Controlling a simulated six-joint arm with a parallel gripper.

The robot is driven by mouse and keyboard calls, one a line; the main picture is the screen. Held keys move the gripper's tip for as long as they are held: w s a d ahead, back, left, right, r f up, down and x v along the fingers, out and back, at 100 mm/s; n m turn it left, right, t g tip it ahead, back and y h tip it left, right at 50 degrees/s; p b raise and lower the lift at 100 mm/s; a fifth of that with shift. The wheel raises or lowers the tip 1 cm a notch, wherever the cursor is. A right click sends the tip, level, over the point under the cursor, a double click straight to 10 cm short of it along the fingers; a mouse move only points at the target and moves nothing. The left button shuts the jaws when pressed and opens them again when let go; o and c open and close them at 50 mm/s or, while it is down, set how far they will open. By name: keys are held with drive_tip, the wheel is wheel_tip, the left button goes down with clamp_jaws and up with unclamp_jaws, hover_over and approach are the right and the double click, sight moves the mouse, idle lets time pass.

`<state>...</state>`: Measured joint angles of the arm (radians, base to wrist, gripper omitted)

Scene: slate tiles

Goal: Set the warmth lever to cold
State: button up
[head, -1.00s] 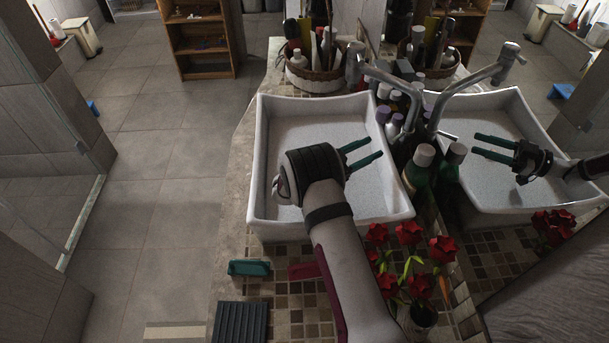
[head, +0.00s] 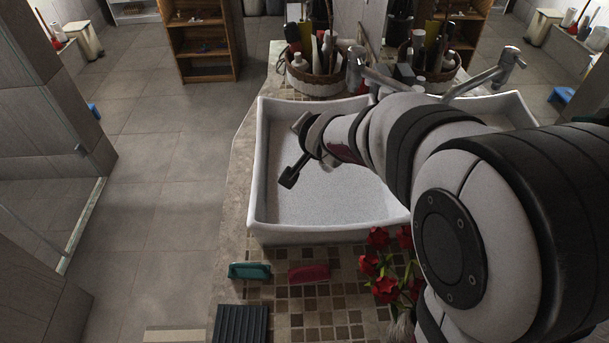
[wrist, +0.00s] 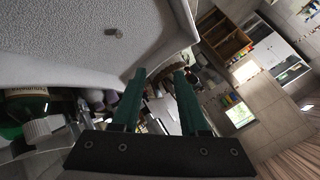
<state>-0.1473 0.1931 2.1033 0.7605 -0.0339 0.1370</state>
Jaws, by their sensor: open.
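The chrome tap (head: 356,66) at the back right of the white sink shows only in part in the head view. My arm covers its lower part. I cannot make out the warmth lever or its setting for certain. Bright shapes behind the fingers are too unclear to name.
The white sink (head: 262,190) lies under my wrist. A basket of toiletries (head: 312,82) stands behind it. Red flowers (head: 378,238), a teal brush (head: 249,270) and a pink one (head: 308,272) are in front. Bottles (wrist: 25,105) crowd the wrist view's left. A mirror lines the right.

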drive_tip(key=s+a+n+g+y, duration=0.1)
drive_tip(key=s+n+g, duration=0.1)
drive_tip(key=s, duration=1)
drive_tip(key=shift+g+y, duration=0.4)
drive_tip(key=shift+g, duration=0.5)
drive_tip(key=shift+a, duration=0.1)
